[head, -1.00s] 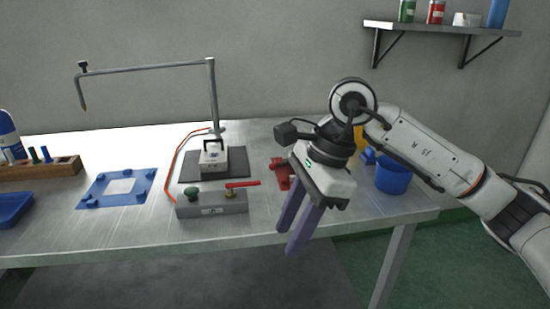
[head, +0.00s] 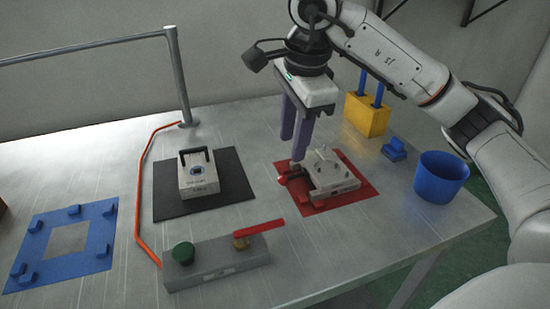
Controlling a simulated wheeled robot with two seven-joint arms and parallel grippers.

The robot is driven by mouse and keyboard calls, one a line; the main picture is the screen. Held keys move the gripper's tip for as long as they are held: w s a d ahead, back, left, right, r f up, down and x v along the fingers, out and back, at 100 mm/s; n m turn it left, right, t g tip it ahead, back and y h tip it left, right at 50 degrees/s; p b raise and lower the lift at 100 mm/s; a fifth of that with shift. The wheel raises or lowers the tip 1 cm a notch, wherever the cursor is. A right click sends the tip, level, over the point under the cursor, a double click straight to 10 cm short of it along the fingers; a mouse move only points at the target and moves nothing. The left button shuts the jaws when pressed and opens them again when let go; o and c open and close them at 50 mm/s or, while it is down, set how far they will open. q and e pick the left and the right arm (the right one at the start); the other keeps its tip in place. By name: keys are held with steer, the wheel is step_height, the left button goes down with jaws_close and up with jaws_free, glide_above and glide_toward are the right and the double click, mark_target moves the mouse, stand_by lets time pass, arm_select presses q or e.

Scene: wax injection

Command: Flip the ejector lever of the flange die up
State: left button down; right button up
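A grey die block (head: 332,172) with several studs on top sits on a red mat (head: 358,196) right of the table's middle; I take it as the flange die. Small red parts show at its left and front side, and a dark red one, perhaps the ejector lever (head: 308,198), lies low there. My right gripper (head: 293,149) points down, its two purple fingers apart with nothing seen between them. Its tips are at or just above the die's left back side; whether they touch is unclear. My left gripper is not in view.
Another grey die (head: 198,175) with a black handle sits on a black mat (head: 160,206). In front is a control box (head: 215,268) with a green knob and red lever. A blue cup (head: 440,178) and yellow block (head: 366,115) stand right. A blue frame (head: 96,235) lies left.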

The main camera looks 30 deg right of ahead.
mark_target(288, 178)
steer(key=f, duration=0.8)
steer(key=shift+w+d+f+b, duration=0.2)
steer(key=shift+w+b, duration=0.15)
steer(key=shift+w, duration=0.05)
steer(key=shift+w+f, duration=0.2)
steer(key=shift+f, duration=0.35)
jaws_close()
